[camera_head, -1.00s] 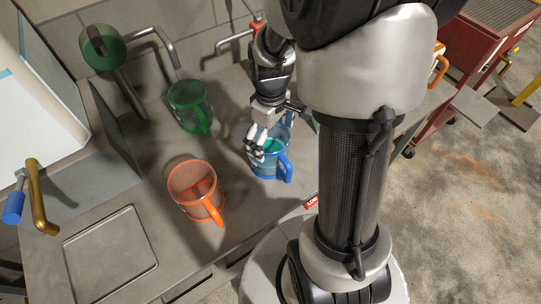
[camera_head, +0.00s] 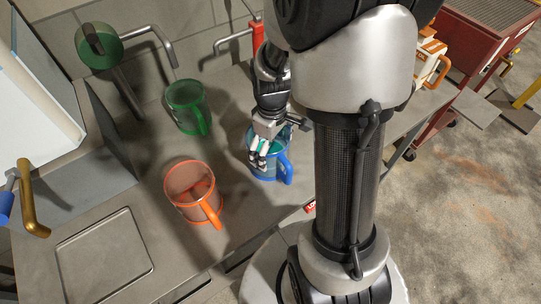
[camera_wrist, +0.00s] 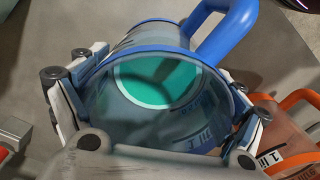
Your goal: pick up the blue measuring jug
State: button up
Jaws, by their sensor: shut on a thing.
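The blue measuring jug (camera_head: 266,166) is see-through with a blue rim and a solid blue handle. It stands on the grey worktop in the head view, right of the orange jug; whether its base touches the worktop I cannot tell. My gripper (camera_head: 260,152) is at the jug's top from above, its fingers on the rim. In the wrist view the blue jug (camera_wrist: 165,100) fills the middle, with the fingers of my gripper (camera_wrist: 158,105) on its left and right sides. A teal round area shows inside it. My gripper is shut on the jug.
An orange jug (camera_head: 193,190) stands close on the left, and a green jug (camera_head: 186,107) stands behind. A recessed panel (camera_head: 105,255) lies front left. A pipe (camera_head: 150,35) and a red cylinder (camera_head: 258,38) are at the back wall.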

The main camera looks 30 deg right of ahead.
jog(key=c, duration=0.7)
jog(key=shift+r, duration=0.2)
jog(key=shift+r+p, duration=3.5)
jog(key=shift+r, duration=6.3)
